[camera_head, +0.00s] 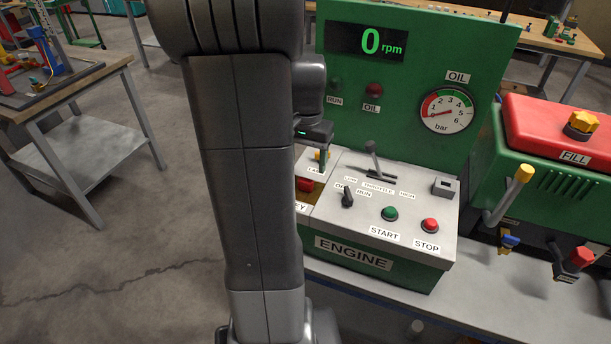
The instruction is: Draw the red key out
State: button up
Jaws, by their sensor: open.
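A red piece (305,185), likely the red key, shows at the left end of the engine console (370,256), just above a partly hidden label that ends in "EY". My arm covers its left side, so I cannot tell how deep it sits.
The console top carries a black switch (348,198), a throttle lever (372,155), a green START button (390,213) and a red STOP button (430,224). A green panel (400,80) rises behind, reading 0 rpm. A green engine with a red FILL cover (563,135) stands right.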

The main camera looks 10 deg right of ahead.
aim_at(307, 178)
notch_tip(307, 178, down, 7)
jog(key=shift+r, duration=0.1)
dwell(0.3)
jog(key=c, duration=1.1)
